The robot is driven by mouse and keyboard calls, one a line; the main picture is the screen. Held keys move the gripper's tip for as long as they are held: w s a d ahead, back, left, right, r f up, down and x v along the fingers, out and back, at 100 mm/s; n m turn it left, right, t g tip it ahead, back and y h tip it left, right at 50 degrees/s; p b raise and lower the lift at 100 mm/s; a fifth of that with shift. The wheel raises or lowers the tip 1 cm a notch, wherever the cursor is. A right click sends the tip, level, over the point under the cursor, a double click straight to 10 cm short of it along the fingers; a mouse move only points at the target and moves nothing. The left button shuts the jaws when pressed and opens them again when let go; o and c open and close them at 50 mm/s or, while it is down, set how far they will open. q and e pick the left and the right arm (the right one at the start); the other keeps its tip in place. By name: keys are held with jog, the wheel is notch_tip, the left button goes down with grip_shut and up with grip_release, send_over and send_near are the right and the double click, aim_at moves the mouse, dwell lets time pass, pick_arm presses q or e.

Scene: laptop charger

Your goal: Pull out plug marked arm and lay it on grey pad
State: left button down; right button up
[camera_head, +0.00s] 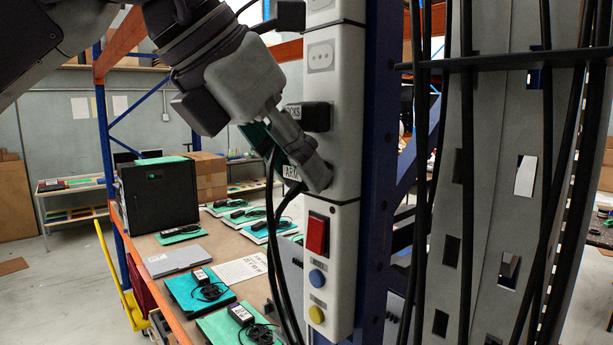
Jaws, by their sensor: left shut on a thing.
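The plug marked ARM (291,172) is at the white power strip (345,190), low among its sockets. Its white label shows, and my fingers hide much of its body. My left gripper (312,172) comes down from the upper left and is shut on this plug, close against the strip's face. I cannot tell whether the plug is still seated in its socket. A flat grey item (174,260), perhaps the grey pad, lies on the bench at the lower left, well away from the gripper. My right gripper is not in view.
Another black plug (316,117), its label partly hidden, sits just above. An empty socket (321,56) is higher up. A red switch (317,235) is below. Black cables hang beside the strip. Chargers on teal pads (184,292) and a black box (158,194) occupy the bench (217,240).

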pick_arm(q)
jog(key=shift+s+a, duration=0.1)
jog(key=shift+a, duration=0.1)
jog(key=shift+s+a, duration=0.15)
jog(key=shift+s+a+b, duration=0.4)
jog(key=shift+a, duration=0.25)
jog(key=shift+s+a, duration=0.1)
jog(key=shift+s+a+b, duration=0.5)
jog(key=shift+a, duration=0.15)
jog(key=shift+s+a, duration=0.15)
jog(key=shift+a, duration=0.05)
jog(key=shift+s+a+b, duration=0.3)
jog(key=shift+s+a, duration=0.1)
jog(key=shift+a, duration=0.15)
